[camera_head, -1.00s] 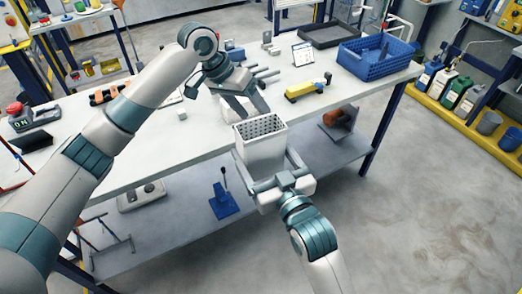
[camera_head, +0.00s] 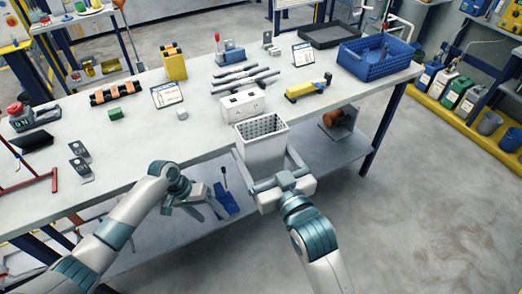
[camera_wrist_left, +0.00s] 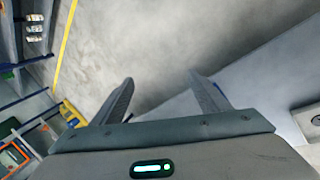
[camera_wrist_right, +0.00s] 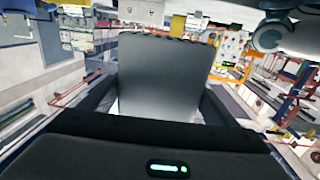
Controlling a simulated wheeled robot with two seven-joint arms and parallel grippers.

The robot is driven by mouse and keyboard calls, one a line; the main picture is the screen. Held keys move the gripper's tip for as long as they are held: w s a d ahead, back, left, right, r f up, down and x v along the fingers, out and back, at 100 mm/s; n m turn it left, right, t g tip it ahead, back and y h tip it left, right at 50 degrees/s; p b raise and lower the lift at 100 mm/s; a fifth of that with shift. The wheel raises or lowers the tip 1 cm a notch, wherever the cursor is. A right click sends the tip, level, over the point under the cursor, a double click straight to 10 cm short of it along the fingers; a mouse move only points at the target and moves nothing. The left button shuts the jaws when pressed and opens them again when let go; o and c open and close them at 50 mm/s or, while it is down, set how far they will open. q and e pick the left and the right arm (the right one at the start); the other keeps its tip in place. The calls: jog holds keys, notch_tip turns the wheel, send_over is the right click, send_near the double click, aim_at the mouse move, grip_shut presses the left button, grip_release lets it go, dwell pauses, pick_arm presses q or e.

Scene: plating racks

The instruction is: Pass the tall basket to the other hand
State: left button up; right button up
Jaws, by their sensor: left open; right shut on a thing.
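The tall basket (camera_head: 262,142) is white with a perforated inside and an open top. It is upright in front of the table's front edge in the head view. My right gripper (camera_head: 276,170) is shut on it, one finger at each side. In the right wrist view the basket (camera_wrist_right: 162,75) fills the middle between the fingers. My left gripper (camera_head: 206,198) is open and empty, low in front of the table edge and left of the basket. In the left wrist view its two fingers (camera_wrist_left: 160,98) stand apart with only floor between them.
A white box (camera_head: 243,104) stands on the table (camera_head: 205,135) just behind the basket. A yellow tool (camera_head: 308,89) and a blue crate (camera_head: 350,62) are to the right. A lower shelf (camera_head: 165,222) runs under the tabletop. Open floor (camera_head: 420,210) lies at the right.

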jog(key=shift+r, duration=0.15)
pick_arm(q)
jog(key=s+a+f+n+t+y, duration=0.1)
jog(key=s+a+f, duration=0.1)
jog(key=s+f, duration=0.5)
jog(key=s+a+f+y, duration=0.1)
jog(key=s+a+f, duration=0.2)
jog(key=f, duration=0.8)
jog(key=s+a+f+n+t+y, duration=0.1)
jog(key=s+a+f, duration=0.1)
jog(key=s+f, duration=0.5)
jog(key=s+f+m, duration=0.1)
jog(key=s+f, duration=0.4)
jog(key=s, duration=0.5)
jog(key=s+f+m+y, duration=0.1)
jog(key=s+f, duration=0.3)
jog(key=s, duration=0.7)
jog(key=s+f+m+y, duration=0.1)
jog(key=s+f, duration=0.4)
jog(key=s, duration=0.5)
jog(key=shift+s+d+f+m+g, duration=0.2)
jog(key=shift+s+f+m+g, duration=0.1)
jog(key=shift+g, duration=0.1)
